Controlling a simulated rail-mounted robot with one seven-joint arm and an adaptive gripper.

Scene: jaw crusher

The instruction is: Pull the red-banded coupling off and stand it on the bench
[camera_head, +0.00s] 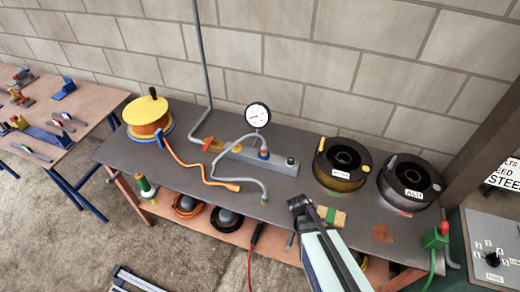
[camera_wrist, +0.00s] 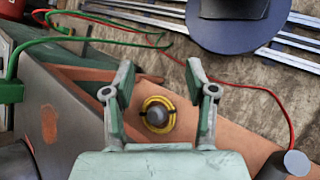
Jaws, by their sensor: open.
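A grey manifold block (camera_head: 278,163) lies on the dark bench (camera_head: 175,170), with a round white gauge standing over it. A small coupling with red and blue on it (camera_head: 263,153) sits upright on the block, at one end of a grey hose (camera_head: 232,143). The hose's other end (camera_head: 265,198) rests near the bench's front edge. My gripper is open and empty in the wrist view (camera_wrist: 159,82), its fingers apart above the bench edge and lower shelf. In the head view my arm comes in from the lower right, well away from the coupling. The wrist view does not show the coupling.
Two dark spools (camera_head: 342,164) (camera_head: 408,183) stand on the bench's right. A yellow-orange reel (camera_head: 148,116) is at the left, with an orange hose (camera_head: 188,168). A wooden-topped brush or block (camera_head: 331,216) lies near my arm. The front middle is fairly clear.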

